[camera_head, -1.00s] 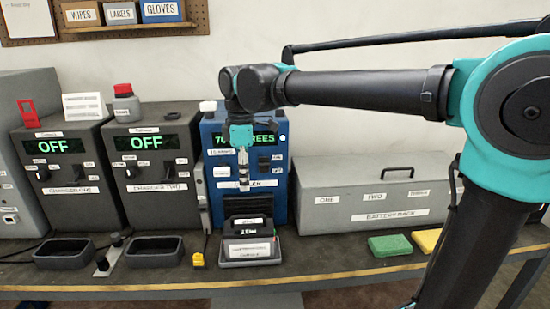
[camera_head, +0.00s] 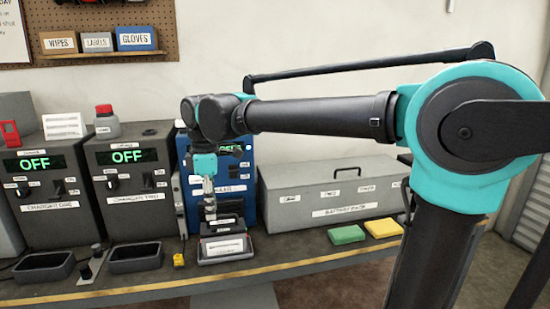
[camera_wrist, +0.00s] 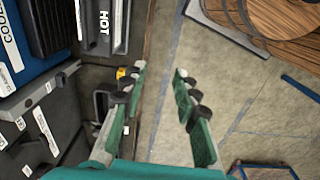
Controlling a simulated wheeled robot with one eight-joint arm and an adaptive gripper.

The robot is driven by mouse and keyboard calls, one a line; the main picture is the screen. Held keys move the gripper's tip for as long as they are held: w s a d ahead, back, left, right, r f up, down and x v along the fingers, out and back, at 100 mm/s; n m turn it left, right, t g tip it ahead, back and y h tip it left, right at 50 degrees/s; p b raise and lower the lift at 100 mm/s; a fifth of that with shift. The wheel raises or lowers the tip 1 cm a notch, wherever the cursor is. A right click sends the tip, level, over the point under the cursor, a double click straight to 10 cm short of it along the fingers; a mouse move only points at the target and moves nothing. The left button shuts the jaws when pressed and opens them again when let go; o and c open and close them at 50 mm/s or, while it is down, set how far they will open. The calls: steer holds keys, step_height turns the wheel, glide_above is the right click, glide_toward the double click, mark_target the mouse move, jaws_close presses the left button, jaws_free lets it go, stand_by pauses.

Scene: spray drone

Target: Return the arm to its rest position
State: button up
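My arm reaches left across the head view, with my gripper (camera_head: 210,212) pointing down in front of the blue device (camera_head: 245,172). In the wrist view my gripper (camera_wrist: 159,72) has its two green-padded fingers spread apart, with nothing between them. In the head view it overlaps a dark block (camera_head: 222,224) in the tray (camera_head: 225,250) before the blue device. I cannot tell from this view how far apart they are.
Two grey chargers (camera_head: 40,185) (camera_head: 130,180) reading OFF stand at left, with empty trays (camera_head: 45,266) (camera_head: 136,257) before them. A grey battery box (camera_head: 330,200) and green (camera_head: 346,235) and yellow (camera_head: 383,228) pads lie right. Open floor (camera_wrist: 235,95) shows beyond the bench edge.

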steer(key=w+d+f+m+t+y, duration=0.1)
steer(key=w+d+f+m, duration=0.1)
steer(key=d+f+m, duration=0.55)
steer(key=w+d+f+m+t, duration=0.15)
steer(key=d+f, duration=0.35)
steer(key=d, duration=0.5)
steer(key=s+d+f+m, duration=0.2)
steer(key=d+f+m, duration=0.1)
steer(key=d, duration=0.3)
steer(key=s+d+f+m+t, duration=0.1)
steer(key=s+d+f+m, duration=0.2)
steer(key=d+f, duration=0.3)
steer(key=s+d+f+m+h, duration=0.1)
steer(key=s+d+f+m, duration=0.2)
steer(key=d+f+m, duration=0.1)
steer(key=shift+s+d+f+m+t, duration=0.15)
steer(key=shift+d+m+t, duration=0.35)
steer(key=shift+d, duration=0.7)
stand_by(3.5)
